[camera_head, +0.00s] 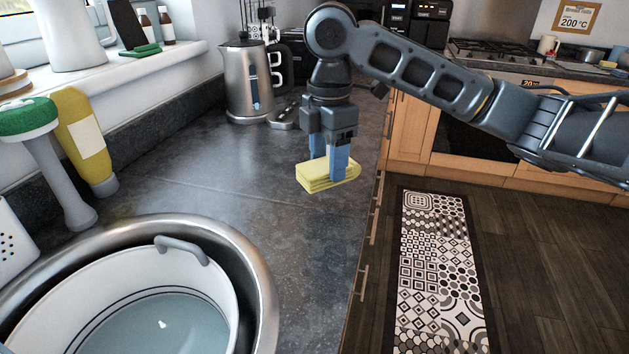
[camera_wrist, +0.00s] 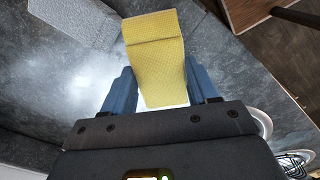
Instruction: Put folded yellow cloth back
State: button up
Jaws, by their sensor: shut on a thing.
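The folded yellow cloth (camera_head: 314,178) is held in my gripper (camera_head: 329,164), between its two blue fingers. The gripper points down and is above the dark countertop near its front edge. A gap under the cloth is hard to judge. In the wrist view the cloth (camera_wrist: 158,62) reaches out between the fingertips of my gripper (camera_wrist: 163,88), with a finger on each side of it.
A round metal sink (camera_head: 262,285) with a white basin of water (camera_head: 225,285) is at the lower left. A kettle (camera_head: 247,80) stands behind on the counter. A yellow bottle (camera_head: 84,140) and a green-topped brush (camera_head: 62,170) stand at the left. The counter's middle is clear.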

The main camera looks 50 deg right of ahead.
aim_at(315, 183)
jog(key=shift+w+a+f, duration=0.7)
jog(key=shift+w, duration=0.2)
jog(key=shift+f, duration=1.95)
jog(key=shift+f, duration=0.1)
jog(key=o, duration=1)
notch_tip(315, 183, up, 12)
jog(key=shift+r, duration=0.1)
